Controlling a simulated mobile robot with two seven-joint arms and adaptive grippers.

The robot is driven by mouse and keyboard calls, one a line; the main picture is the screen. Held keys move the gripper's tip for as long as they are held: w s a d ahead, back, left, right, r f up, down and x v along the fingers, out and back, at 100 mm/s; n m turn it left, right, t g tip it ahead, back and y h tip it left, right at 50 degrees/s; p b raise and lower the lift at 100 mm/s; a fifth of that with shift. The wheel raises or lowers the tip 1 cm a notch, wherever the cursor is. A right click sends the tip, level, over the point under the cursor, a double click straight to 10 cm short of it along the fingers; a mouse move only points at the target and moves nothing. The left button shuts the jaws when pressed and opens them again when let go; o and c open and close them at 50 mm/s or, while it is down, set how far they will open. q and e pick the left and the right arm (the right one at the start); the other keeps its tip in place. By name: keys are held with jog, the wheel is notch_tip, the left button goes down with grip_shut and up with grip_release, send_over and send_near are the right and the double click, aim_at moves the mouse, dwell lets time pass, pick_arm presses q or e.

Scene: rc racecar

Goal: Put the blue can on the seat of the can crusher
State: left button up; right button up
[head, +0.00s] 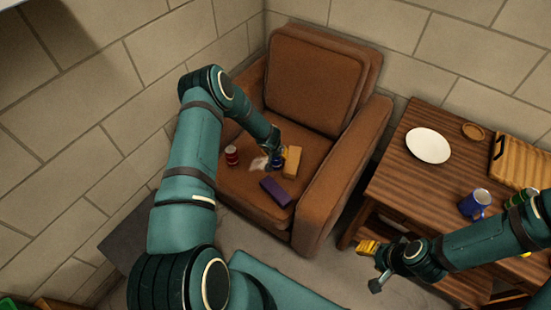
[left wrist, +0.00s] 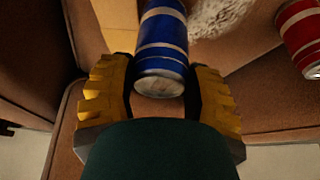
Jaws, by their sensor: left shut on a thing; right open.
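The blue can (head: 276,156) with pale bands is over the brown armchair's seat. In the left wrist view the blue can (left wrist: 163,40) lies between the two yellow fingers of my left gripper (left wrist: 160,95), which is shut on it. In the head view my left gripper (head: 282,158) is small and partly hidden by its arm. My right gripper (head: 367,248) is open and empty, in front of the wooden table. I cannot make out a can crusher in either view.
On the armchair (head: 319,190) are a red can (head: 231,155), a crumpled white thing (head: 259,163), a tan block (head: 292,163) and a purple block (head: 276,192). The wooden table (head: 400,180) holds a white plate (head: 428,145), a blue mug (head: 474,204) and a wooden board (head: 520,162).

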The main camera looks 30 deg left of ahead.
aim_at(277, 160)
pick_arm(q)
jog(key=shift+f+b, duration=0.3)
jog(key=shift+f, duration=1.35)
jog(key=shift+f, duration=0.25)
jog(key=shift+f, duration=0.1)
jog(key=o, duration=0.8)
